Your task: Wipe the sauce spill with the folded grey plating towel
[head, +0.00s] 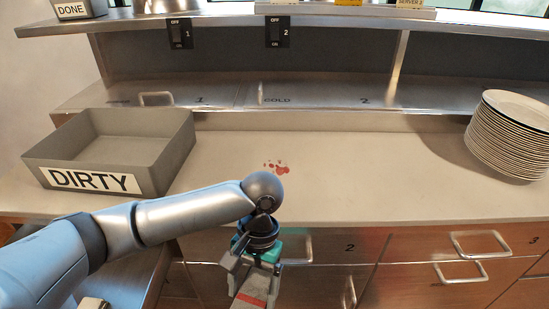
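The sauce spill (276,167) is a small cluster of red spots on the pale counter, near the middle of the head view. My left arm comes in from the left across the counter's front edge. My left gripper (250,290) hangs in front of the drawers, below and nearer than the spill, and is apart from it. Its fingertips are cut off or hidden at the bottom edge, so I cannot tell whether it is open or holds anything. I see no folded grey towel in this view. My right gripper is not in view.
A grey bin marked DIRTY (160,169) stands on the counter at left. A stack of plates (508,140) stands at right. A raised steel shelf (340,98) runs behind. The counter right of the spill is clear.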

